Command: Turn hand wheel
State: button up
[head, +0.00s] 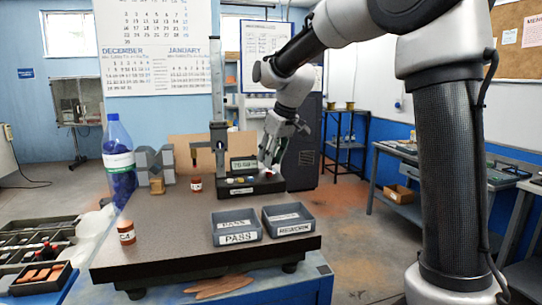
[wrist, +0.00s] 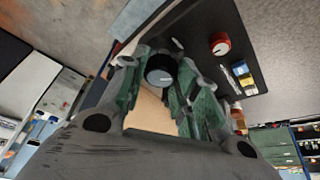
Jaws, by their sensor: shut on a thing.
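A round dark hand wheel (wrist: 160,72) with a grey end face sits between the fingers of my gripper (wrist: 158,85) in the wrist view. The green-lined fingers are shut on it from both sides. In the head view my gripper (head: 270,160) reaches down to the right side of the black test stand (head: 222,190). The hand wheel is hidden there behind the fingers. The stand has a lit display (head: 244,164), too small to read surely.
Two grey trays, one marked PASS (head: 237,238) and another (head: 289,232) beside it, stand at the bench front. The bench middle (head: 170,215) is clear.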

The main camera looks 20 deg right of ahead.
jog(key=shift+m, duration=0.4)
jog(key=o, duration=1)
jog(key=v, duration=1.2)
jog(key=shift+a, duration=0.15)
